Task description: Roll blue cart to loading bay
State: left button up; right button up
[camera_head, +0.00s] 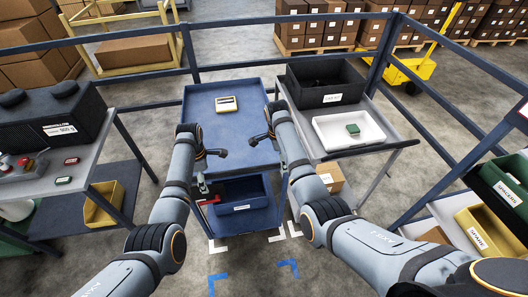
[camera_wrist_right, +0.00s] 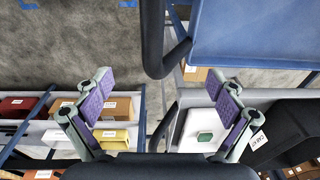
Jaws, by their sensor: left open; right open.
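The blue cart (camera_head: 205,125) stands in the middle of the head view, with a dark blue bin (camera_head: 238,208) on its lower level. A small yellow-and-white item (camera_head: 226,104) lies on its top. My left gripper (camera_head: 218,153) is open over the near left part of the cart top. My right gripper (camera_head: 258,140) is open over the near right part. In the right wrist view the gripper (camera_wrist_right: 163,105) has its fingers wide apart, with nothing held; a dark curved bar (camera_wrist_right: 165,45) beside the cart's blue top (camera_wrist_right: 250,30) shows beyond the fingers. Contact with the cart cannot be told.
White corner marks (camera_head: 277,238) lie at the cart's near base, and blue corner marks (camera_head: 289,266) lie nearer on the floor. A grey table (camera_head: 38,182) stands left; another table with a black crate (camera_head: 318,90) and white tray (camera_head: 372,138) stands close right. Railings (camera_head: 235,73) close the back.

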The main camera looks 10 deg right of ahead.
aim_at(264, 167)
pick_arm(q)
jog(key=shift+s+a, duration=0.1)
pick_arm(e)
jog(key=shift+g+y, duration=0.3)
jog(key=shift+y, duration=0.2)
jog(key=a+r, duration=0.1)
jog(key=a, duration=0.1)
jog(key=a+r, duration=0.2)
jog(key=s+a+r, duration=0.1)
jog(key=a+r, duration=0.1)
jog(key=shift+a, duration=0.2)
jog(key=shift+w+d+f, duration=0.1)
notch_tip(264, 167, down, 9)
pick_arm(q)
jog(key=shift+c, duration=0.2)
grip_shut()
jog(key=shift+w+r, duration=0.15)
jog(key=shift+w, duration=0.15)
pick_arm(e)
jog(key=shift+w, duration=0.15)
grip_shut()
